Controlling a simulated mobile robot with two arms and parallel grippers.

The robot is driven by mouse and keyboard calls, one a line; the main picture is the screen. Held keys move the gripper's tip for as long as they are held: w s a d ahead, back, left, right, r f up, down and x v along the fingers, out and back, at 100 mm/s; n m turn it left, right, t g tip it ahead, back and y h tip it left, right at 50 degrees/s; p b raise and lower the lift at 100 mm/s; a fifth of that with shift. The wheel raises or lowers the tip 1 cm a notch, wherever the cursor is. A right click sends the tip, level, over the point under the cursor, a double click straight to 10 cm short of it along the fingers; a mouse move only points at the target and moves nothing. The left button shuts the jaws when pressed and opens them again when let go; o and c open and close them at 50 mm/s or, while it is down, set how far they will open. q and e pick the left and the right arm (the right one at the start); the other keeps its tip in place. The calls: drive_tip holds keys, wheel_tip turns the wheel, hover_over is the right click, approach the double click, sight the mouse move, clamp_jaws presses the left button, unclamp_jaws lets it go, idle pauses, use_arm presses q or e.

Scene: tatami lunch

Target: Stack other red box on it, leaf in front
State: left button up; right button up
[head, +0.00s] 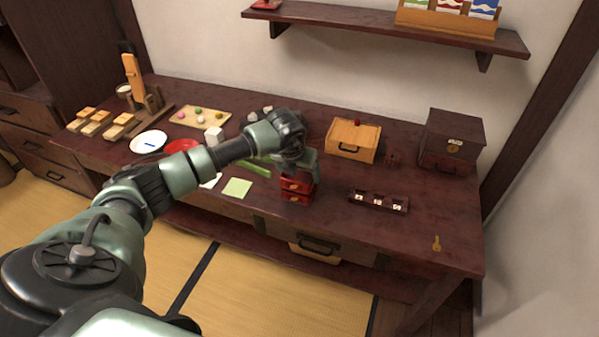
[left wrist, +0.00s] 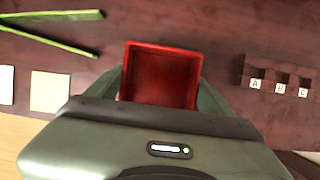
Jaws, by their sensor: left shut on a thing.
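Two small red boxes are at the front middle of the table in the head view, an upper red box (head: 298,184) directly over a lower red box (head: 298,198). Each has a gold mark on the side facing me; the marks are too small to read surely as leaves. My left gripper (head: 298,168) comes from above and is shut on the upper box. In the left wrist view the open-topped red box (left wrist: 160,78) sits between the fingers and looks empty; the lower box is hidden there. I cannot tell whether the boxes touch. My right gripper is not in view.
A dark rack with lettered blocks (head: 378,201) stands right of the boxes. Green strips (left wrist: 50,15) and a pale green paper square (head: 237,187) lie to the left. A wooden box (head: 352,140) and a dark chest (head: 453,140) stand behind. The front right table is mostly clear.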

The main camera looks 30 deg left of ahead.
use_arm(q)
drive_tip(key=shift+f+b, duration=0.4)
drive_tip(key=shift+f, duration=0.1)
drive_tip(key=o, duration=1.3)
drive_tip(key=shift+o, duration=0.2)
drive_tip(key=shift+r, duration=0.1)
drive_tip(key=v, duration=0.7)
drive_tip(key=shift+s+r+b, duration=0.2)
drive_tip(key=shift+r+b, duration=0.05)
drive_tip(key=shift+b, duration=0.1)
